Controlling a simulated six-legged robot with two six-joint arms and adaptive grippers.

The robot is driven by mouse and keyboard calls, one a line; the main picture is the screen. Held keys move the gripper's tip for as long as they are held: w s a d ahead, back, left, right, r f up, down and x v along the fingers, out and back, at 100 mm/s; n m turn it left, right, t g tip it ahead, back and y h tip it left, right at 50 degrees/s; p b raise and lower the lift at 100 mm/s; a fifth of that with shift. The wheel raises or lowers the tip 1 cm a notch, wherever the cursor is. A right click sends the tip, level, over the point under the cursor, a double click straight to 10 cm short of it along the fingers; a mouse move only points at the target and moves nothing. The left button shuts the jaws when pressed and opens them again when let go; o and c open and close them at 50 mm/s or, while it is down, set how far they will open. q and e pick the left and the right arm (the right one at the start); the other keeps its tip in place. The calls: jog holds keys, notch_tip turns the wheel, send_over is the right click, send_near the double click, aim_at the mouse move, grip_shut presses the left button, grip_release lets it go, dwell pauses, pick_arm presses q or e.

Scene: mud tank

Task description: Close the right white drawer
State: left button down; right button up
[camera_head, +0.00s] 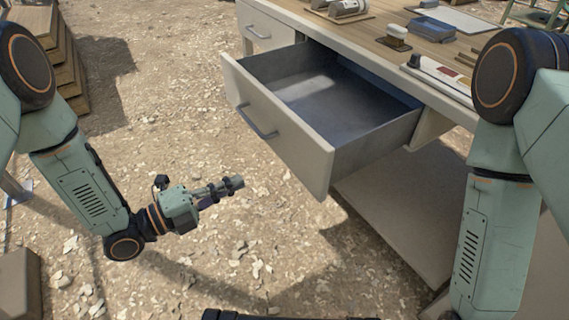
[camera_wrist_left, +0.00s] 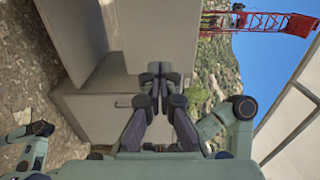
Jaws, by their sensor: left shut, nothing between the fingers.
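The right white drawer (camera_head: 275,135) is pulled far out of the desk (camera_head: 440,55) in the head view. It is empty inside, with a dark bar handle (camera_head: 257,121) on its front. My left gripper (camera_head: 236,183) is shut and empty, in front of the drawer and a little below its handle, apart from the front panel. My right gripper is out of view; only my right arm shows at the right of the head view.
A closed left drawer (camera_head: 257,32) sits beside the open one. Stacked wooden boards (camera_head: 62,45) stand at upper left. Gravelly ground in front of the desk is mostly clear.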

aim_at(299, 156)
pick_arm(q)
jog(key=b+x, duration=0.1)
jog(key=x, duration=0.3)
jog(key=b+x, duration=0.1)
jog(key=x, duration=0.3)
jog(key=b+x, duration=0.2)
jog(key=x, duration=0.2)
jog(key=shift+w+d+f, duration=0.1)
jog(key=shift+d+f, duration=0.15)
jog(key=shift+w+d+r, duration=0.1)
jog(key=shift+w+d, duration=0.15)
jog(key=shift+d, duration=0.15)
jog(key=shift+w, duration=0.1)
